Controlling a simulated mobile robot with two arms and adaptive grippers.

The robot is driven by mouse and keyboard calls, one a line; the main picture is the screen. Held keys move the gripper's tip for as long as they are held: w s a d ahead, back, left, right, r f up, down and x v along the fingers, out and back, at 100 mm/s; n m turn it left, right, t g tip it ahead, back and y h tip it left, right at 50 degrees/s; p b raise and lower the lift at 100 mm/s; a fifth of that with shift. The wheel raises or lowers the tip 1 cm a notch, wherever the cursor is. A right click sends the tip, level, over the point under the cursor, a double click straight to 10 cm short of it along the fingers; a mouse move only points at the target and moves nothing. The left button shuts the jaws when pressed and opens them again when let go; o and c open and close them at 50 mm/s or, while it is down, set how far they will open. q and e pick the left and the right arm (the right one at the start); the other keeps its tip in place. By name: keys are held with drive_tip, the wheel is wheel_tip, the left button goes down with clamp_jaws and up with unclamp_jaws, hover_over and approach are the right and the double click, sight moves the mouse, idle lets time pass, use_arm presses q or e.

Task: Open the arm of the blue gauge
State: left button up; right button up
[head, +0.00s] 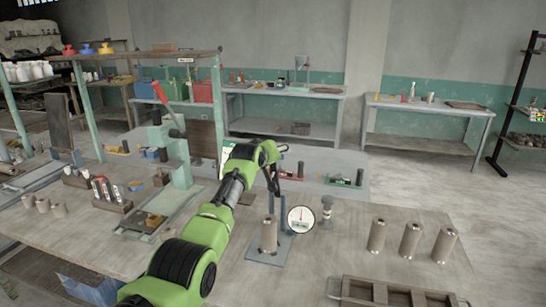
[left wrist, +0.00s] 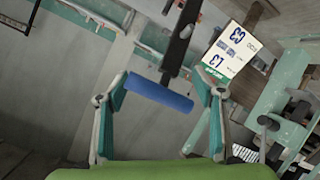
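The blue gauge stands on the table in the head view, with a flat blue-grey base (head: 257,257) and a round white dial (head: 301,219). A tan cylinder (head: 268,236) stands upright on its base. My left gripper (head: 273,187) reaches down above the gauge and partly hides its top. In the left wrist view its two fingers (left wrist: 160,88) are apart. A blue cylindrical bar (left wrist: 160,93) at the end of a black arm (left wrist: 180,42) shows between them; the left fingertip is close to its left end. I cannot tell whether they touch. My right gripper is not in view.
Several tan cylinders (head: 410,240) stand to the right, behind a wooden tray (head: 395,292). A small grey stand (head: 326,210) is beside the dial. A green press with a red lever (head: 168,105) stands left. A white card (left wrist: 230,50) shows in the wrist view.

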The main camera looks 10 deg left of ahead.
use_arm(q)
drive_tip(key=shift+v, duration=1)
drive_tip(key=v, duration=1)
drive_tip(key=shift+f, duration=0.1)
